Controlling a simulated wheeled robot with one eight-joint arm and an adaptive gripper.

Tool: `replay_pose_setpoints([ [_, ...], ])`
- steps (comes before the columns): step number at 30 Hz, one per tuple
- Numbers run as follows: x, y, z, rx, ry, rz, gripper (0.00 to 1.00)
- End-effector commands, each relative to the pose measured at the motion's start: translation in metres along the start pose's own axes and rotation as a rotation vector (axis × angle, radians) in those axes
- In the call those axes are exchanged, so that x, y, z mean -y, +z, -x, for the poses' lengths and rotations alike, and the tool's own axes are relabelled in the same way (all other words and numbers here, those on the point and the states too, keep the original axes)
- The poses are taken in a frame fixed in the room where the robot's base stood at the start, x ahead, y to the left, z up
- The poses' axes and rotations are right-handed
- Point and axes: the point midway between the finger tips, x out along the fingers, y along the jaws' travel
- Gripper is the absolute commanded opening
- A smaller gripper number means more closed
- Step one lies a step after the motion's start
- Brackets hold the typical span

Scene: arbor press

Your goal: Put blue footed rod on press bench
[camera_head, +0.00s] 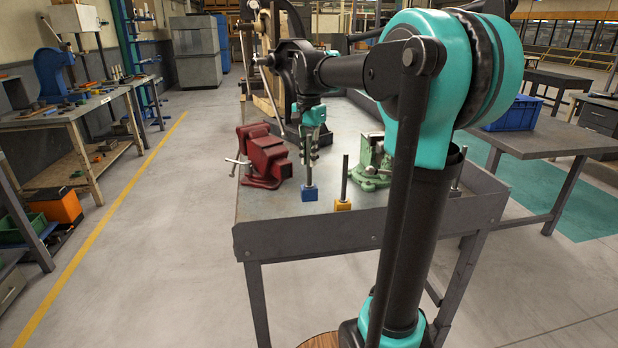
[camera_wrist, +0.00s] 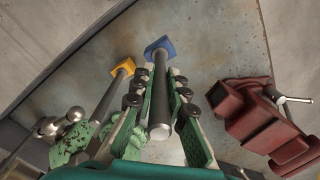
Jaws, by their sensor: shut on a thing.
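The blue footed rod (camera_head: 309,192) is upright at the near part of a grey metal bench (camera_head: 300,238), its square blue foot at or just above the top; contact is unclear. My gripper (camera_head: 309,152) is shut on the rod's dark shaft above the foot. In the wrist view my gripper (camera_wrist: 160,95) has a finger on each side of the shaft, and the blue foot (camera_wrist: 160,47) shows beyond the fingertips. A blue press (camera_head: 52,73) stands on another bench (camera_head: 60,117) at the far left; I cannot tell which bench is the press bench.
A yellow-footed rod (camera_head: 343,204) stands close to the right of the blue one. A red vise (camera_head: 264,158) is to the left and a green vise (camera_head: 374,168) to the right. My arm hides part of the bench's right side. Open floor lies left, with a yellow line.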

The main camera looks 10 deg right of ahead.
Motion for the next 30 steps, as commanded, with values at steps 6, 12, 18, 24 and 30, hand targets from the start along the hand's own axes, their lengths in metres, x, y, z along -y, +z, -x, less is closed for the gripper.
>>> replay_pose_setpoints([
  [6, 0.0, 0.0, -0.025, 0.0, 0.0, 0.0, 0.0],
  [12, 0.0, 0.0, -0.035, 0.0, 0.0, 0.0, 0.0],
  [18, 0.0, 0.0, -0.06, 0.0, 0.0, 0.0, 0.0],
  [24, 0.0, 0.0, -0.067, 0.0, 0.0, 0.0, 0.0],
  [30, 0.0, 0.0, -0.068, 0.0, 0.0, 0.0, 0.0],
])
